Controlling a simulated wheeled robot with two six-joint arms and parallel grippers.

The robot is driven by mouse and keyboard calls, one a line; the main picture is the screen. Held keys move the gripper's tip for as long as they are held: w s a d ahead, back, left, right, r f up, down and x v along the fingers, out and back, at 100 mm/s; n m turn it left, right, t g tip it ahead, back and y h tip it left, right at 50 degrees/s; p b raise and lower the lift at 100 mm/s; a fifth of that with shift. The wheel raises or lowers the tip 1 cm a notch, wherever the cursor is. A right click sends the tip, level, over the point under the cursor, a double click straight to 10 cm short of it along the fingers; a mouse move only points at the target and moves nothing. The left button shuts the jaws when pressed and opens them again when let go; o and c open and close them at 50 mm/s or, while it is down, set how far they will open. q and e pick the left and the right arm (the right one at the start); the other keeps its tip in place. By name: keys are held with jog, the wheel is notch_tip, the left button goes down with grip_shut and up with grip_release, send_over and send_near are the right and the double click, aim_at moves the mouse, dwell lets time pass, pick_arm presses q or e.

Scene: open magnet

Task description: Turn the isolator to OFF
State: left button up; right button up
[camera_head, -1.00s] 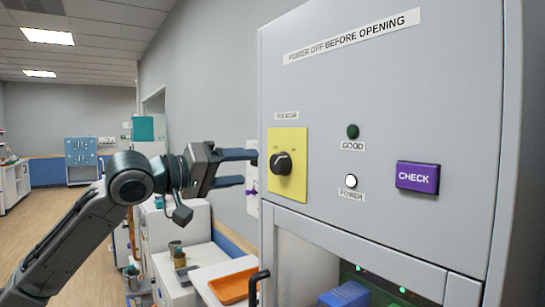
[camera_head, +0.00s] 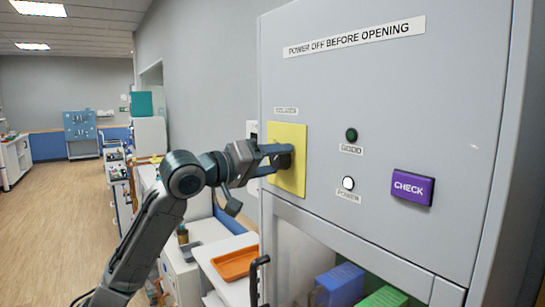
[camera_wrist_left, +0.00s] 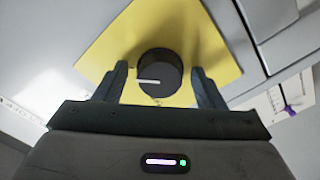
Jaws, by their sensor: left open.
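The isolator is a black round knob (camera_wrist_left: 158,74) with a white pointer line on a yellow plate (camera_head: 290,178) on the grey cabinet front. My left gripper (camera_head: 280,160) reaches the plate, its fingers hiding most of the knob in the head view. In the left wrist view the knob sits between the two fingers of the left gripper (camera_wrist_left: 158,82); they are open, with a gap on each side. The white pointer line lies roughly across the picture, to the left. The plate's markings cannot be read. My right gripper is not in view.
The cabinet (camera_head: 390,110) carries a "POWER OFF BEFORE OPENING" label (camera_head: 354,36), a dark GOOD lamp (camera_head: 351,135), a white POWER lamp (camera_head: 348,183) and a purple CHECK button (camera_head: 412,187). Below are a black handle (camera_head: 256,280) and an orange tray (camera_head: 234,263). Open floor lies left.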

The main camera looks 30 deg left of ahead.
pick_arm(q)
jog(key=shift+c, duration=0.4)
jog(key=c, duration=0.9)
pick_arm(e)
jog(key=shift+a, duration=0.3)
